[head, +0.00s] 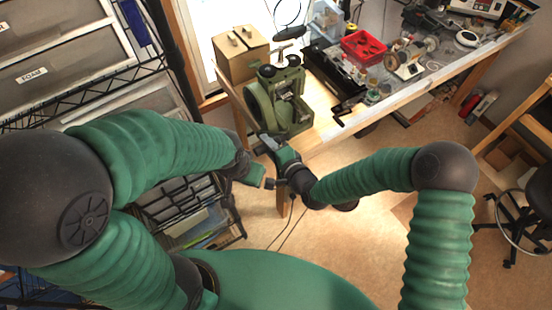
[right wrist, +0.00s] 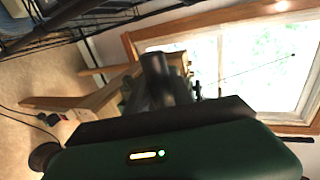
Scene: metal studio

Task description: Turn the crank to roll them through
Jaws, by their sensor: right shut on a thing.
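The green rolling mill (head: 290,106) stands on the near left corner of the workbench, with a large round wheel on its left side. My right gripper (head: 268,143) is at the near left side of the mill, below the wheel. It is shut on the crank handle, which shows as a dark upright cylinder (right wrist: 155,68) in the right wrist view. The crank arm is mostly hidden by the gripper. My left gripper (head: 262,182) hangs lower, beside the right wrist and off the bench; its jaw opening is unclear. I cannot make out any pieces between the rollers.
The workbench (head: 322,128) also holds cardboard boxes (head: 240,55), a red tray (head: 362,47) and a long black tool (head: 325,66) behind and right of the mill. Wire shelving (head: 190,215) stands left below the bench. A stool (head: 515,215) is at far right.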

